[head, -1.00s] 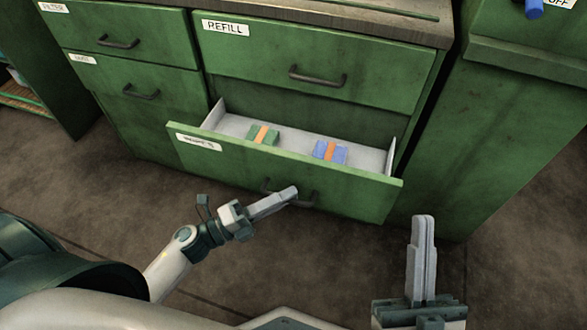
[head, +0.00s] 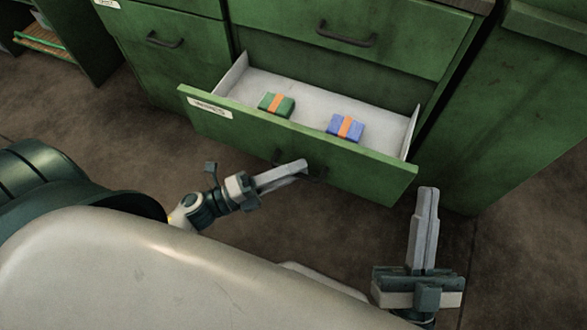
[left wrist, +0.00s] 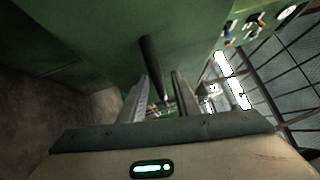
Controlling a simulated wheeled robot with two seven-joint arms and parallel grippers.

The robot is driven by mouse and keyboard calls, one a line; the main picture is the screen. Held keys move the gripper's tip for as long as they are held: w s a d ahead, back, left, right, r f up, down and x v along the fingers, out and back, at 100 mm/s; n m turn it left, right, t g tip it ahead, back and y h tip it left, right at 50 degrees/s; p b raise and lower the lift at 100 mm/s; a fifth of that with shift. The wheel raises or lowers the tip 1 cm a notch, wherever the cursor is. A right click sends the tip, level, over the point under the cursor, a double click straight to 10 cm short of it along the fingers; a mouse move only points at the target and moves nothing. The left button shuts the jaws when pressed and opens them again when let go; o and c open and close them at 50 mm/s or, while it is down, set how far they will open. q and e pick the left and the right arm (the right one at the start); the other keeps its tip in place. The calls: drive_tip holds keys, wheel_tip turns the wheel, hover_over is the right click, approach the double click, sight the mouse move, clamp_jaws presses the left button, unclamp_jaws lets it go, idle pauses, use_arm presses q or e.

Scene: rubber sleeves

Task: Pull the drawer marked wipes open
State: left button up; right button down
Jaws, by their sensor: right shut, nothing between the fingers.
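The wipes drawer (head: 270,140) is the lower green drawer and stands well open. Its small white label (head: 210,107) is hard to read at this size. Its dark bar handle (head: 317,176) is partly hidden by my left gripper (head: 304,167).
A green pack (head: 272,103) and a blue pack (head: 340,127), each with an orange band, lie in the drawer. Closed drawers with handles (head: 347,38) are above and to the left. A green cabinet (head: 520,110) stands close on the right. Bare floor (head: 90,135) shows at left.

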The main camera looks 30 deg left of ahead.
sight(396, 201)
idle(0.4)
use_arm(q)
drive_tip(key=v, duration=1.7)
drive_tip(key=shift+s, duration=0.2)
use_arm(e)
drive_tip(key=shift+f, duration=0.1)
use_arm(q)
drive_tip(key=shift+a+f, duration=0.1)
